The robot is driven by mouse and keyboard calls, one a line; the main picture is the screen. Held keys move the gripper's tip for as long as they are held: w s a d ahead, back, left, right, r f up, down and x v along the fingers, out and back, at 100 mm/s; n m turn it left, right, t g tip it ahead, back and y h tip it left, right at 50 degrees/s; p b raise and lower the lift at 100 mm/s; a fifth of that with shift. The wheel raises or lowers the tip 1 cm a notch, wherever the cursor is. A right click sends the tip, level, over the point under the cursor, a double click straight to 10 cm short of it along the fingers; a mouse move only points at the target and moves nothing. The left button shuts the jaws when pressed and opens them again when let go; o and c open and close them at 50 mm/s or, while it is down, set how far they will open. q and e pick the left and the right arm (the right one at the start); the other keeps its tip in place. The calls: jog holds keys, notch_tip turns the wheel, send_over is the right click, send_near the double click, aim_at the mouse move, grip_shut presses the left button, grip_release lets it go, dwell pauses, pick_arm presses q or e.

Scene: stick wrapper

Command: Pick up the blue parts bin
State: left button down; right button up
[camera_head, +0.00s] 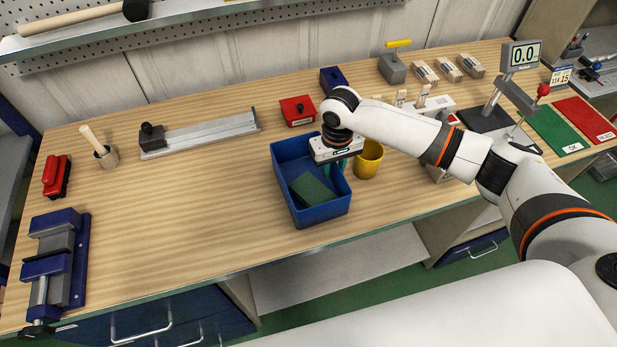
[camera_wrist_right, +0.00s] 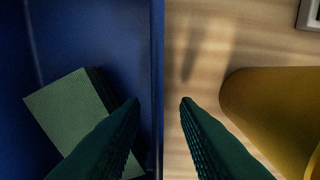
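The blue parts bin (camera_head: 320,213) stands upright on the wooden workbench near its front edge, a little right of centre. A green block (camera_head: 312,188) lies inside it. My right gripper (camera_head: 335,170) is at the bin's right wall, pointing down. In the right wrist view the bin (camera_wrist_right: 110,30) fills the left side, and the right gripper (camera_wrist_right: 161,102) is open with its fingertips on either side of the wall. One finger is over the inside, the other over the bench outside, with gaps to the wall. My left gripper is not in view.
A yellow cup (camera_head: 367,160) stands close to the bin's right side, beside the outer finger. A red box (camera_head: 297,110) and a small blue bin (camera_head: 333,78) are behind. A blue vise (camera_head: 57,262) sits far left. The bench left of the bin is clear.

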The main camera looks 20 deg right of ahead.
jog(key=shift+f, duration=0.95)
jog(key=shift+r, duration=0.1)
grip_shut()
